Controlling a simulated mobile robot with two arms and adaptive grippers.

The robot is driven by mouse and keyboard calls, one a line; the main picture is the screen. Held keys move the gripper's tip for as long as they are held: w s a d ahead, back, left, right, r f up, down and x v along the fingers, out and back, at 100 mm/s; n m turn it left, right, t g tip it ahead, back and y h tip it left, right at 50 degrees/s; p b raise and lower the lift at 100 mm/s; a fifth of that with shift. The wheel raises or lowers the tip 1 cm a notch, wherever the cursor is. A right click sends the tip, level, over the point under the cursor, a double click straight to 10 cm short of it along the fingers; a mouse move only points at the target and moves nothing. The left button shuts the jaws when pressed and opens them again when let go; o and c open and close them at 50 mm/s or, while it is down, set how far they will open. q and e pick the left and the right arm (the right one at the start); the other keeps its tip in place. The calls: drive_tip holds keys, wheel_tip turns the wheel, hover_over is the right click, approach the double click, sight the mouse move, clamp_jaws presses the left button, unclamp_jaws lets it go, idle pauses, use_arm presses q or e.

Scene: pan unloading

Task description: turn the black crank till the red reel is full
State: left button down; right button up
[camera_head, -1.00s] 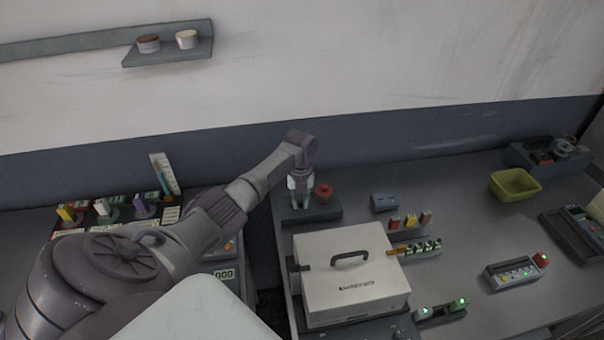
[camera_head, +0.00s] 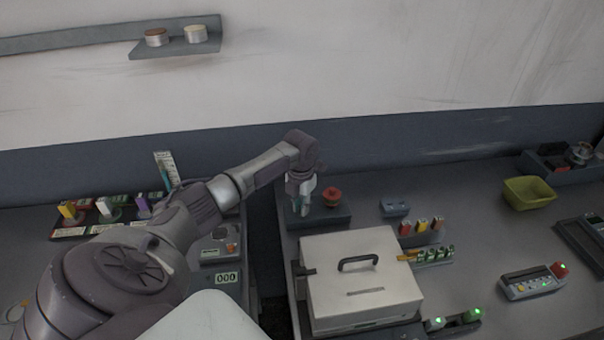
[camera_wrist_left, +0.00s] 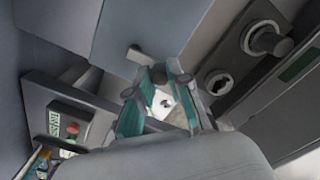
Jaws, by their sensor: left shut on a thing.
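The red reel (camera_head: 332,194) stands on a dark base (camera_head: 330,216) at the back left of the right-hand table in the head view. How full it is cannot be told at this size. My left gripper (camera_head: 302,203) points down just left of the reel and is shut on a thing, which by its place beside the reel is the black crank. The crank is hidden by the fingers there. In the wrist view the left gripper's teal-padded fingers (camera_wrist_left: 160,98) show, but what is between them is unclear. My right gripper is not in view.
A pale box with a black handle (camera_head: 360,290) stands in front of the reel base. A small blue-grey block (camera_head: 394,208), coloured pieces (camera_head: 422,227) and a yellow-green bin (camera_head: 528,193) lie to the right. The table between block and bin is clear.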

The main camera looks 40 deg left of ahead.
sight(300, 206)
use_arm(q)
drive_tip(key=shift+a+r, duration=0.1)
idle(0.3)
drive_tip(key=c, duration=1.1)
unclamp_jaws()
wheel_tip(300, 206, up, 12)
drive_tip(key=shift+f, duration=0.1)
